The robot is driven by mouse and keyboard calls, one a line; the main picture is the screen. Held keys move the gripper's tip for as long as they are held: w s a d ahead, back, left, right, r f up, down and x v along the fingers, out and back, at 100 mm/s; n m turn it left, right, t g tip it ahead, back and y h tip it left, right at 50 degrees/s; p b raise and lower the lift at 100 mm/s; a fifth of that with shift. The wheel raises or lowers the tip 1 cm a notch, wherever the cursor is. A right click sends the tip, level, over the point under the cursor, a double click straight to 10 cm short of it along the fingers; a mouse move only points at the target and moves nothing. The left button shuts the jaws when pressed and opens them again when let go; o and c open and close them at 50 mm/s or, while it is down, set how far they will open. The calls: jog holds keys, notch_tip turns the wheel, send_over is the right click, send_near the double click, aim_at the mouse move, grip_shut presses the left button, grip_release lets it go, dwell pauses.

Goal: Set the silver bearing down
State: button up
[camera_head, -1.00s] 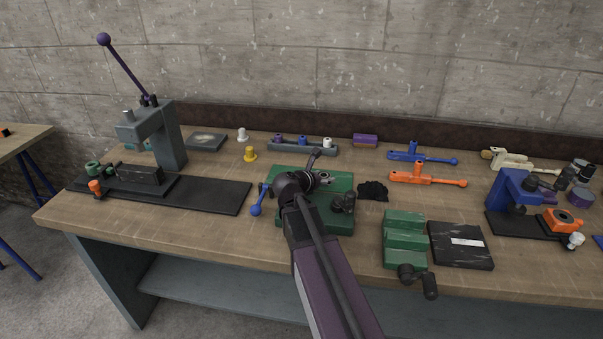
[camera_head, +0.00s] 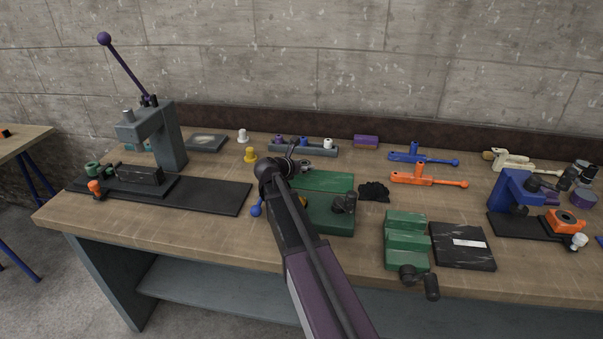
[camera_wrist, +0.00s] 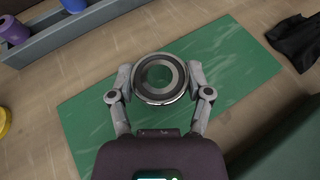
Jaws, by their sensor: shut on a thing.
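The silver bearing (camera_wrist: 160,79) is a ring with a dark inner band, held between the two fingers of my gripper (camera_wrist: 161,88) in the wrist view. Through its bore I see the green mat (camera_wrist: 225,60) below. How high the bearing is above the mat, I cannot tell. In the head view my gripper (camera_head: 292,160) is over the left back part of the green mat (camera_head: 325,182), and my own arm hides part of the view there. The bearing itself is too small to make out clearly in the head view.
A grey rack (camera_head: 310,149) with purple, blue and white pieces stands behind the mat. A yellow piece (camera_head: 250,155) is at its left. A green block (camera_head: 330,215) is in front, a black cloth (camera_head: 374,191) at right. A grey press (camera_head: 160,135) stands at far left.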

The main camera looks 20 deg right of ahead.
aim_at(302, 177)
jog(key=shift+w+a, duration=0.1)
jog(key=shift+w, duration=0.45)
jog(key=shift+w+f+b, duration=0.15)
jog(key=shift+f+b, duration=0.15)
jog(key=shift+b, duration=0.05)
jog(key=shift+f+b, duration=1.5)
jog(key=shift+f, duration=0.15)
jog(key=o, duration=1.3)
jog(key=shift+c, duration=0.2)
